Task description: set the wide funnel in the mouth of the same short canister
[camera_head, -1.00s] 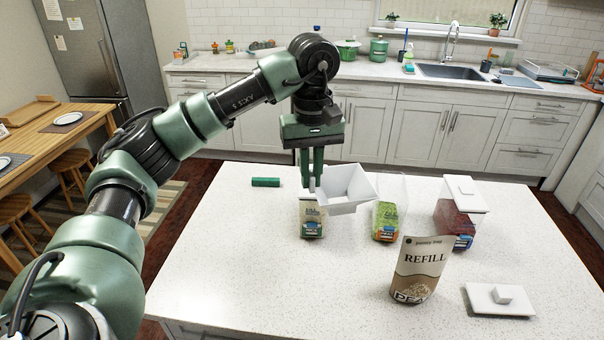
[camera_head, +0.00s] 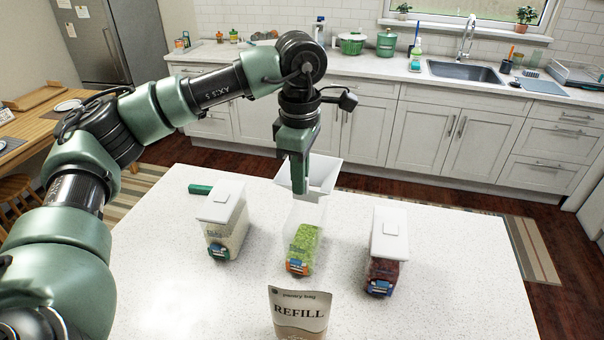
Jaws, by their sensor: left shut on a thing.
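My left gripper (camera_head: 299,190) is shut on the white wide funnel (camera_head: 323,174), whose flared square mouth shows behind and to the right of the fingers. The short canister (camera_head: 303,240) is clear, has no lid on and holds green peas. The funnel and gripper are in line with the canister's top and overlap it in the view. The funnel's lower end is hard to make out, so I cannot tell whether it touches the canister's mouth. My right gripper is not in view.
A white-lidded canister (camera_head: 225,219) stands to the left and another with dark red contents (camera_head: 388,251) to the right. A refill pouch (camera_head: 299,313) stands in front. A green cylinder (camera_head: 200,189) lies at the back left. The right side of the counter (camera_head: 460,270) is clear.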

